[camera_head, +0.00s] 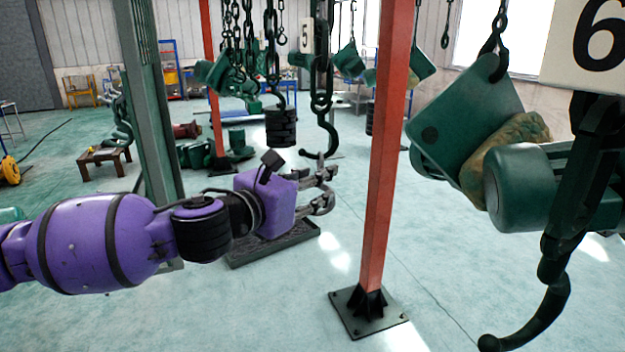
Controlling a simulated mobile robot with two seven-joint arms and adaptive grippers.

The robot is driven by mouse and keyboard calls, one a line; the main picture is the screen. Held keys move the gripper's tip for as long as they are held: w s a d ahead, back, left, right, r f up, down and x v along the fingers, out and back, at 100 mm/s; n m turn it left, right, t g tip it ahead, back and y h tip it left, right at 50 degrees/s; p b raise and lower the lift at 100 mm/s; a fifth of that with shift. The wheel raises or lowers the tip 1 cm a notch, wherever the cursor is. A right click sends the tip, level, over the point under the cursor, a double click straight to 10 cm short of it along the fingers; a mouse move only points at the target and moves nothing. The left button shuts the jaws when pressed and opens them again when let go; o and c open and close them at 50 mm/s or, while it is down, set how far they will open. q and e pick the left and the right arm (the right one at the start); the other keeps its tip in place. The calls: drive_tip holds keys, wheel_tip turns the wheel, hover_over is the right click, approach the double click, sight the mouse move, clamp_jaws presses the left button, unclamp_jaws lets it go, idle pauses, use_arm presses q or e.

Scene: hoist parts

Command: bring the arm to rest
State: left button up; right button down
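My purple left arm (110,240) reaches in from the left and is stretched out towards the middle of the view. Its grey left gripper (326,188) points right, with its two fingers apart and nothing visible between them. The gripper appears just left of the red post and below a dark hanging hook (322,154). I cannot tell whether the gripper touches the hook. My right gripper is not in view.
A red post (381,150) stands on a bolted base plate (367,313). A dark tray (275,246) lies on the floor beneath my gripper. Green hoist parts (460,115) and a large hook (545,310) hang at the right. A green-grey column (150,100) stands behind my arm. The front floor is clear.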

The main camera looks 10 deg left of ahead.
use_arm(q)
drive_tip(key=f+v, duration=0.1)
drive_tip(key=v, duration=0.6)
drive_tip(key=s+f+n+g+y, duration=0.1)
drive_tip(key=s+f+n+g, duration=0.15)
drive_tip(key=f+n, duration=1.1)
drive_tip(key=s+f+n+g+y, duration=0.1)
drive_tip(key=s+f+n, duration=0.2)
drive_tip(key=f+n, duration=1.1)
drive_tip(key=s+f+n+g+y, duration=0.1)
drive_tip(key=s+f+n+y, duration=0.1)
drive_tip(key=s+f+n, duration=0.4)
drive_tip(key=s+a+f+n+g+y, duration=0.1)
drive_tip(key=s+f+n, duration=0.6)
drive_tip(key=s+f, duration=1)
wheel_tip(320, 180, down, 5)
drive_tip(key=shift+s+a+g+y, duration=0.3)
drive_tip(key=shift+g+y, duration=0.2)
drive_tip(key=shift+g, duration=0.25)
